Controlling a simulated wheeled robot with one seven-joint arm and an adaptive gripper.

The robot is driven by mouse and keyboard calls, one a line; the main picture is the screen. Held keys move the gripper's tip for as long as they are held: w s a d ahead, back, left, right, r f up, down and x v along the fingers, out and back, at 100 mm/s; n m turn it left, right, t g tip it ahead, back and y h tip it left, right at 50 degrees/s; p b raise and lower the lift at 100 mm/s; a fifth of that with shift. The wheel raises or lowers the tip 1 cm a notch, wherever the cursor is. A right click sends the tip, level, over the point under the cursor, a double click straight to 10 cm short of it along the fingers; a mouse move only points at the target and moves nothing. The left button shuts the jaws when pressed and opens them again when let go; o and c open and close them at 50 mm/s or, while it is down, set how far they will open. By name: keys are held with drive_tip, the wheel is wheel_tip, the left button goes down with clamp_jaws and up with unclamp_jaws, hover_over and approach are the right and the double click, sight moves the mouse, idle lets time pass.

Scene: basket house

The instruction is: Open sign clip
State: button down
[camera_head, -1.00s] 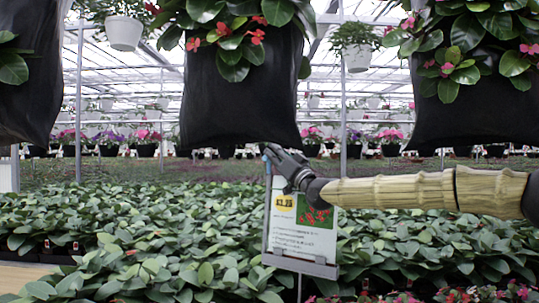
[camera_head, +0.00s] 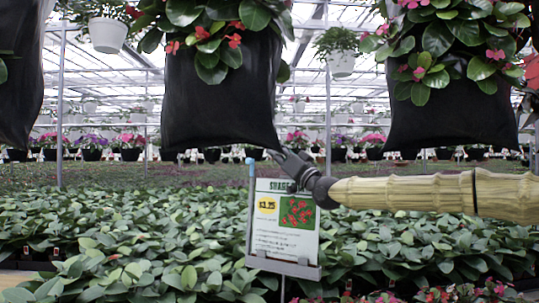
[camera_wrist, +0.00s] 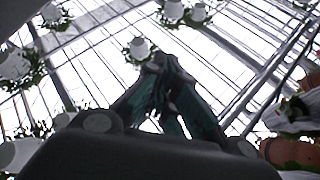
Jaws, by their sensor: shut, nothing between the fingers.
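A white price sign (camera_head: 285,222) with a yellow price patch and a picture of red flowers stands in a grey holder (camera_head: 284,267) above the plants. A thin upright with a light blue top (camera_head: 251,168) runs along the sign's left edge; I take this to be the clip. My gripper (camera_head: 272,154) reaches in from the right, its dark fingertips just above the sign and right of the blue top, with a gap between. It is shut and empty. The wrist view shows the closed fingers (camera_wrist: 165,75) against the roof; sign and clip are not visible there.
Black hanging bags of flowers (camera_head: 220,105) hang close above my gripper, with another (camera_head: 445,115) over my arm. Dense green plants (camera_head: 120,240) fill the bench below. White hanging pots (camera_head: 107,36) are farther back.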

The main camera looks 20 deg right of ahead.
drive_tip(key=s+d+r, duration=0.1)
drive_tip(key=s+d, duration=0.1)
drive_tip(key=s, duration=0.4)
drive_tip(key=shift+d+r, duration=0.25)
drive_tip(key=shift+d, duration=0.15)
